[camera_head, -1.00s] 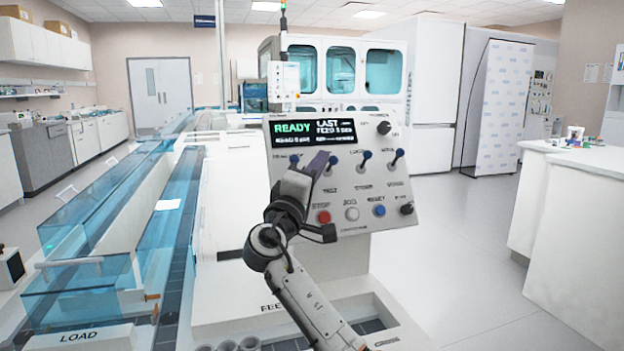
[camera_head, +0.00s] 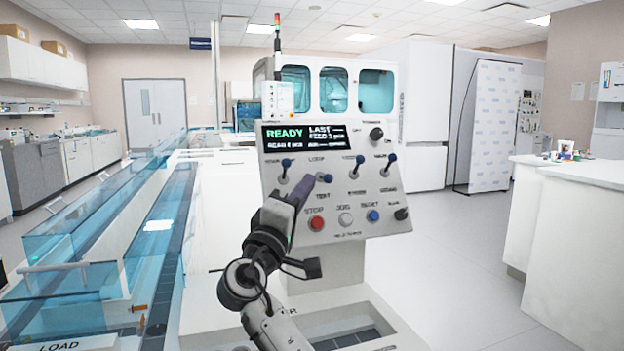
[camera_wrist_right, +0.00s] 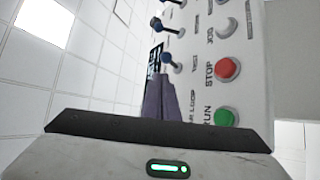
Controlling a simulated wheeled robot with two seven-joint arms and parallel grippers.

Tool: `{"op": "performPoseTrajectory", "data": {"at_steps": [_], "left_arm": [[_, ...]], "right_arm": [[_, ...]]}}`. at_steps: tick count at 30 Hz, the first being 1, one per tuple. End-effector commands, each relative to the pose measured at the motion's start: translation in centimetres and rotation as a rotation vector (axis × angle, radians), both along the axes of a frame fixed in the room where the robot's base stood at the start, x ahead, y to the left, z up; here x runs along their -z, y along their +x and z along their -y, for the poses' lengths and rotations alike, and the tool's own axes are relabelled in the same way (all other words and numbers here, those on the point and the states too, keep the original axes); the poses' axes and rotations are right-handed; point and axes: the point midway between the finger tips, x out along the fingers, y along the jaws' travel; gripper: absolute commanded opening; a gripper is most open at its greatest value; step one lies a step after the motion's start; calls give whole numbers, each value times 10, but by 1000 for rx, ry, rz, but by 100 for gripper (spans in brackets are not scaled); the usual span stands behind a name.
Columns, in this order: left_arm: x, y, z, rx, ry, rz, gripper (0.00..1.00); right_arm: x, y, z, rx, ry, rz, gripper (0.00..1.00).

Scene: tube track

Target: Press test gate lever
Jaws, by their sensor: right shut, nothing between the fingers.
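The control panel (camera_head: 400,220) faces me with a row of blue-tipped levers. The lever above the TEST label (camera_head: 325,178) has its tip lower than the tips of its neighbours (camera_head: 285,163) and (camera_head: 360,159). My right gripper (camera_head: 306,187) is shut and empty, its purple-grey fingertips right at this lever's left side; I cannot tell if they touch it. In the right wrist view the shut fingers (camera_wrist_right: 160,98) point at the blue-tipped lever (camera_wrist_right: 167,58), just off their ends. My left gripper is not in view.
Below the levers are a red STOP button (camera_head: 316,223), a grey JOG button (camera_head: 345,219) and a blue RESET button (camera_head: 373,216). A green RUN button (camera_wrist_right: 225,117) shows in the wrist view. The display (camera_head: 304,136) reads READY. Blue clear-walled tracks (camera_head: 80,230) run on the left.

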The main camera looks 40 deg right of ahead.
Motion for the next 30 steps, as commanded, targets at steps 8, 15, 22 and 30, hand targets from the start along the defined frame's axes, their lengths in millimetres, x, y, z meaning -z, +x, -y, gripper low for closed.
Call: {"op": "performPoseTrajectory", "data": {"at_steps": [8, 15, 22, 30], "left_arm": [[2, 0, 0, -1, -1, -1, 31], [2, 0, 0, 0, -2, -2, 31], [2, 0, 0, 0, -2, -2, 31], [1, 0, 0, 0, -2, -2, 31]], "right_arm": [[19, -22, -39, 1, 1, 0, 0], [23, -27, -47, 3, 1, 0, 0], [23, -27, -47, 2, 1, 0, 0], [23, -27, -47, 2, 1, 0, 0]]}}
